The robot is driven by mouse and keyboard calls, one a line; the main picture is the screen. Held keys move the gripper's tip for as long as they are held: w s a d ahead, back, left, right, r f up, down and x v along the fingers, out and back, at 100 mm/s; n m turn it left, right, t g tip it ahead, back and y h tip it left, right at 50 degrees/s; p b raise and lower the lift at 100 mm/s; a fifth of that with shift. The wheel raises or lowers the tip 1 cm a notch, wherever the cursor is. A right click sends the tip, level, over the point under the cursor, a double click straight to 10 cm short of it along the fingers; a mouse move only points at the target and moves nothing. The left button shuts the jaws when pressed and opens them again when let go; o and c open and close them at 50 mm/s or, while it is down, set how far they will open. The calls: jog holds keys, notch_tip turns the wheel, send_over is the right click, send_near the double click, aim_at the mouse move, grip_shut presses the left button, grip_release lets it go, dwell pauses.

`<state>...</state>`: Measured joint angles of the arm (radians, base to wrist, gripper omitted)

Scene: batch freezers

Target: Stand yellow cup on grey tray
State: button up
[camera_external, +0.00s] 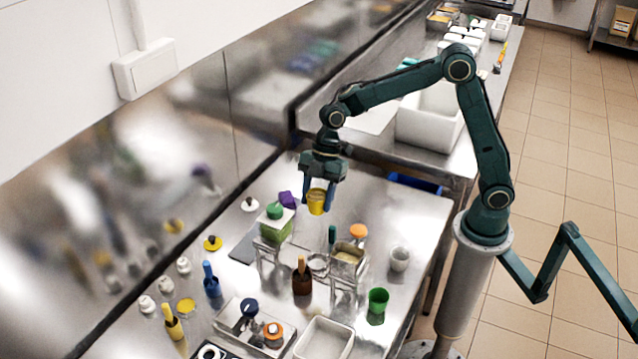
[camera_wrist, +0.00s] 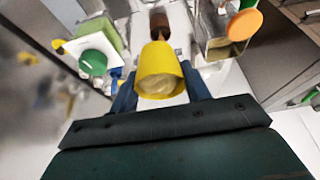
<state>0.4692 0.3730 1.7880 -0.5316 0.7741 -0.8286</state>
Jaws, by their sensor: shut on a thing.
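The yellow cup (camera_external: 316,204) is between the fingers of my gripper (camera_external: 317,194), held above the steel counter. In the wrist view the yellow cup (camera_wrist: 160,72) sits between the two blue fingers (camera_wrist: 160,92), its open mouth facing the camera. In the external view it looks roughly upright. A flat grey piece (camera_external: 241,251), which looks like the grey tray, lies on the counter to the left of and below the cup. The container with a green cap hides part of it. I cannot make out the tray clearly in the wrist view.
The green-capped container (camera_external: 275,228) stands beside the grey piece. A purple object (camera_external: 287,199), a brown bottle (camera_external: 302,278), a blue bottle (camera_external: 211,283) and a metal holder with an orange lid (camera_external: 358,231) are around. A green cup (camera_external: 378,300) stands at the right. The counter's back right is clear.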

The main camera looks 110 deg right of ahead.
jog(key=w+d+m, duration=0.2)
jog(key=w+d, duration=0.1)
jog(key=d, duration=0.8)
jog(key=w+d+m+h, duration=0.1)
jog(key=w+d, duration=0.3)
jog(key=d, duration=0.7)
jog(key=shift+w+f+m+t, duration=0.2)
jog(key=shift+f+m+t, duration=0.1)
jog(key=shift+m, duration=0.4)
jog(key=shift+h, duration=0.3)
notch_tip(320, 180, down, 20)
jog(key=shift+r, duration=0.1)
jog(key=shift+f, duration=0.2)
jog(key=o, duration=1)
